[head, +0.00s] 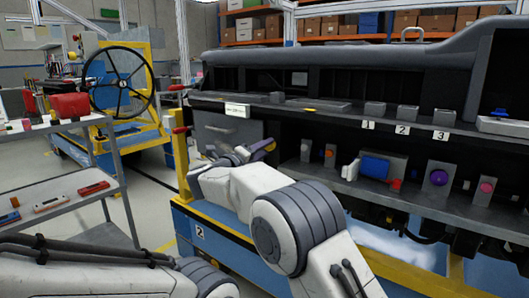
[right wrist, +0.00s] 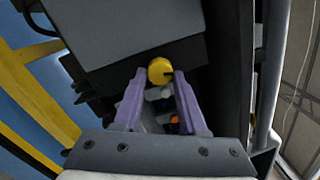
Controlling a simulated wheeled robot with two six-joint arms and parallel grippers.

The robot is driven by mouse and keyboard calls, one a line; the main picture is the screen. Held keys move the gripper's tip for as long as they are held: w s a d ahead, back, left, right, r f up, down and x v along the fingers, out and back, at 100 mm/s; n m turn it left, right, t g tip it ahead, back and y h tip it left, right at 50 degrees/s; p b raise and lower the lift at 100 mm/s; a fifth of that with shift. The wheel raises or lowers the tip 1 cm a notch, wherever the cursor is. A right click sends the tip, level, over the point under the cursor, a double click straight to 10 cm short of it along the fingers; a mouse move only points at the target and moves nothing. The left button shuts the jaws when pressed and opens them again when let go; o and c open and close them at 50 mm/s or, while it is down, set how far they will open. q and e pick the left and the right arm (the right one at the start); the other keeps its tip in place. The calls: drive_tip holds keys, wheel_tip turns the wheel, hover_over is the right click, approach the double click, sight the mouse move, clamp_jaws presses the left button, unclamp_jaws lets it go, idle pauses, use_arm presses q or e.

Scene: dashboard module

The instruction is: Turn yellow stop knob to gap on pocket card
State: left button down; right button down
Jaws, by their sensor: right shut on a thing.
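The yellow stop knob (right wrist: 160,71) sits between the fingertips of my right gripper (right wrist: 161,77) in the right wrist view. A dark mark runs from the knob's middle to the right. The gripper is shut on the knob. In the head view my right gripper (head: 262,150) reaches to the front of the dashboard module, and a little yellow shows at its tip. A small white card (head: 237,110) stands on the shelf above; its print is too small to read, and I cannot tell whether it is the pocket card. My left gripper is not in view.
Numbered grey blocks (head: 408,113) stand on the upper shelf. Below are a blue block (head: 375,167), a red part (head: 395,184) and a purple knob (head: 438,177). A grey cart (head: 70,182) with tools stands at left. Floor shows between cart and module.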

drive_tip(key=shift+a, duration=0.15)
drive_tip(key=shift+c, duration=2.3)
unclamp_jaws()
drive_tip(key=shift+s+a+f, duration=0.1)
drive_tip(key=shift+s+a, duration=0.05)
drive_tip(key=shift+s, duration=0.15)
drive_tip(key=b+v, duration=0.3)
drive_tip(key=v, duration=0.6)
drive_tip(key=shift+s+a+b, duration=0.25)
drive_tip(key=shift+s+b, duration=0.05)
drive_tip(key=shift+s, duration=0.05)
